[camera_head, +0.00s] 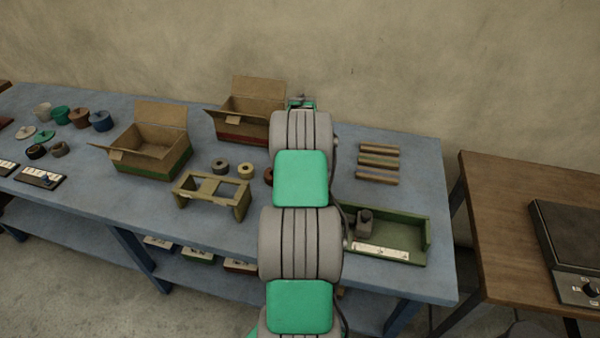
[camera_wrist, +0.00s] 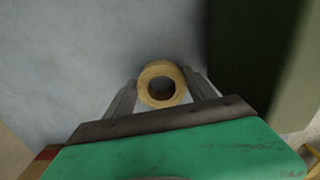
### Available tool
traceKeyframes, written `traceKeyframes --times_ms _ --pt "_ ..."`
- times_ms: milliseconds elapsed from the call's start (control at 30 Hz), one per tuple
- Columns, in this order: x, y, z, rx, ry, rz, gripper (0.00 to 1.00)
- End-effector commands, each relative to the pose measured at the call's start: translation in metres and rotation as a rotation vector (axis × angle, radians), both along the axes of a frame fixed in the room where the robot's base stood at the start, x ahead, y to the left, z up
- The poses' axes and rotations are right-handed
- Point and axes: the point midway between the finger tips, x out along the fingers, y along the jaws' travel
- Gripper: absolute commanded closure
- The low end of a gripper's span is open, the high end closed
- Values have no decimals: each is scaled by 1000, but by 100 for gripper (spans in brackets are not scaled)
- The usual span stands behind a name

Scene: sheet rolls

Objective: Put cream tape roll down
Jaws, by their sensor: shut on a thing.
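The cream tape roll (camera_wrist: 161,69) shows in the wrist view as a pale yellow ring, its dark hole facing the camera. My gripper (camera_wrist: 163,88) is shut on it, with one grey finger on each side. Blue-grey table surface lies behind the roll; I cannot tell whether the roll touches it. In the head view my arm hides the held roll and the fingers. Another yellowish roll (camera_head: 246,171) stands on the table beside a grey roll (camera_head: 220,166), and a reddish-brown roll (camera_head: 269,176) is partly hidden by my arm.
On the blue table (camera_head: 85,205) are two open cardboard boxes, one green-banded (camera_head: 150,166) and one red-banded (camera_head: 232,130), a wooden stand (camera_head: 211,187), a green tray (camera_head: 412,258) and wooden sticks (camera_head: 378,161). A dark green surface (camera_wrist: 245,45) is close on the wrist view's right.

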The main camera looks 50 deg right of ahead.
Motion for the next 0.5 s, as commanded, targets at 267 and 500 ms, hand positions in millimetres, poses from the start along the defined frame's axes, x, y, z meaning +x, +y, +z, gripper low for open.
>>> traceKeyframes --times_ms 267,500 --pt "1 -1 -2 -3 -1 0 100" --pt "1 -1 -2 -2 -1 0 20"
